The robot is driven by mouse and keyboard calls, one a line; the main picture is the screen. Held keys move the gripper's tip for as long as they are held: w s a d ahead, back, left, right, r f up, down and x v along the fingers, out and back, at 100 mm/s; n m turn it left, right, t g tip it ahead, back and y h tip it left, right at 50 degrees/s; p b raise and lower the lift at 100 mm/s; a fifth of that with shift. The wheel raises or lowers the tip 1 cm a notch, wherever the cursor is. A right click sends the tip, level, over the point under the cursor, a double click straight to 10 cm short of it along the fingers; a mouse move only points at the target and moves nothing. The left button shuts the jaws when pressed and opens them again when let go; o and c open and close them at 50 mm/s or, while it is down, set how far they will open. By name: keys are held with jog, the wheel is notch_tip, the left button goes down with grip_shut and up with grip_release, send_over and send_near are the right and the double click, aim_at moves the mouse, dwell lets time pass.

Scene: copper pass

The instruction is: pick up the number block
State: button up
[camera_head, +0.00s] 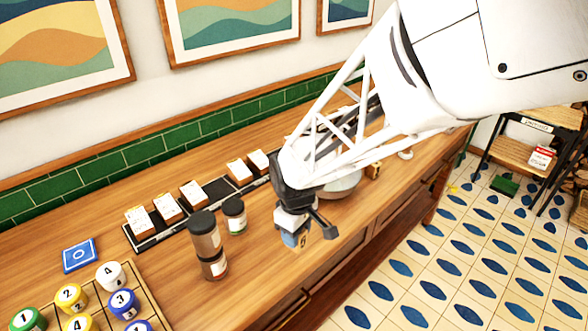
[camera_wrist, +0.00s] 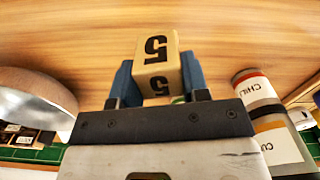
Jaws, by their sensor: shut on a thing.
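The number block (camera_wrist: 156,50) is a pale tan cube with a black 5 on its faces. It sits between the blue fingers of my gripper (camera_wrist: 158,76), which is shut on it, with a finger against each side. In the head view my gripper (camera_head: 298,236) points down over the front part of the wooden counter. The block (camera_head: 303,240) shows there only as a small tan patch, mostly hidden by a blue finger. I cannot tell how far the block is above the counter.
Two stacked dark jars (camera_head: 206,245) and a green-banded jar (camera_head: 234,216) stand left of my gripper. A grey bowl (camera_head: 343,187) is behind it. A black rack (camera_head: 146,241) holds several cards. A blue card (camera_head: 79,255) and a tray (camera_head: 150,306) of numbered round pieces lie at left.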

jog(key=shift+s+d+r, duration=0.1)
jog(key=shift+s+d, duration=0.2)
jog(key=shift+s, duration=0.45)
jog(key=shift+s+d+r, duration=0.1)
jog(key=shift+s+d, duration=0.2)
jog(key=shift+s, duration=0.4)
jog(key=shift+s+d, duration=0.3)
jog(key=shift+s, duration=0.45)
jog(key=shift+w, duration=0.1)
jog(key=w+d+r+m, duration=0.1)
jog(key=w+d+r, duration=0.1)
jog(key=w, duration=0.6)
jog(key=w+d+r, duration=0.1)
jog(key=w+r, duration=0.1)
jog(key=w, duration=0.6)
notch_tip(320, 180, up, 3)
jog(key=m, duration=0.1)
send_over(338, 188)
jog(key=shift+w, duration=0.1)
jog(key=shift+f, duration=0.1)
jog(key=shift+f, duration=3.05)
jog(key=shift+f, duration=1.9)
